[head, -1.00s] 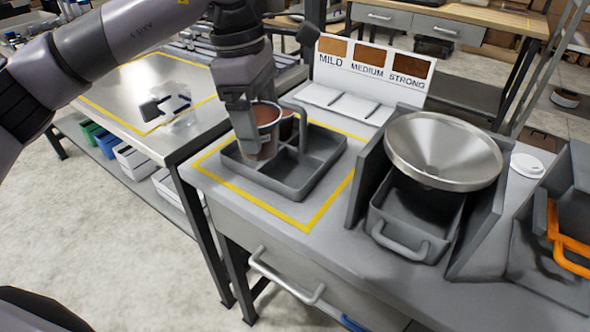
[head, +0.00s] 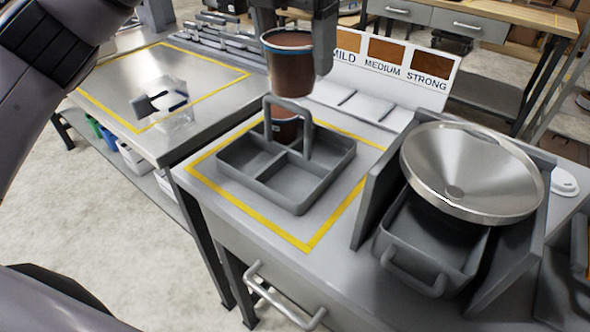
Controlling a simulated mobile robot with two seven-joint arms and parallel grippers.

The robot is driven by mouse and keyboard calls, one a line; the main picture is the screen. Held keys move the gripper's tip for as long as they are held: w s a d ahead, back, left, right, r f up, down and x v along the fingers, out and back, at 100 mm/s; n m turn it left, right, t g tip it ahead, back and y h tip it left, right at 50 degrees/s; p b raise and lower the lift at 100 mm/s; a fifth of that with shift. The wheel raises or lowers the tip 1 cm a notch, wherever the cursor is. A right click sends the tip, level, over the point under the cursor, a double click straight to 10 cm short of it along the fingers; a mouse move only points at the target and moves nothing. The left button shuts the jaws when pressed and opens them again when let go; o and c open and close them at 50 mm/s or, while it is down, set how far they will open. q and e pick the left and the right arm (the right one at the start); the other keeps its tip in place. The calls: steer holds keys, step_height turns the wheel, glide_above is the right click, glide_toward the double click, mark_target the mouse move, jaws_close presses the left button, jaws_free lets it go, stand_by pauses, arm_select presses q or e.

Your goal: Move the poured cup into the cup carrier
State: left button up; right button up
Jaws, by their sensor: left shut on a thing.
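My left gripper (head: 294,48) is at the top centre, shut on a cup (head: 290,72) with brown contents and a dark blue rim. The held cup is upright in the air, above and behind the handle of the cup carrier (head: 297,208). The carrier is a grey divided tray with an upright loop handle, standing inside a yellow outline on the bench. The front compartments that I can see are empty. My right gripper is not in view.
A steel funnel bowl (head: 472,165) over a grey drawer stands right of the carrier. Behind is a sign (head: 395,65) reading MILD, MEDIUM, STRONG. A white lid (head: 563,183) lies at the far right.

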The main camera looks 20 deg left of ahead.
mark_target(286, 98)
arm_select(q)
step_height(286, 98, down, 18)
steer(key=shift+f+b, duration=0.25)
steer(key=shift+b, duration=0.15)
steer(key=shift+f, duration=0.2)
steer(key=o, duration=1.1)
steer(key=shift+o, duration=0.2)
steer(key=shift+r, duration=0.15)
steer(key=r, duration=0.4)
steer(key=s+r, duration=0.1)
steer(key=r, duration=0.7)
steer(key=shift+s+a, duration=0.3)
steer(key=shift+s, duration=0.05)
steer(key=shift+f, duration=0.1)
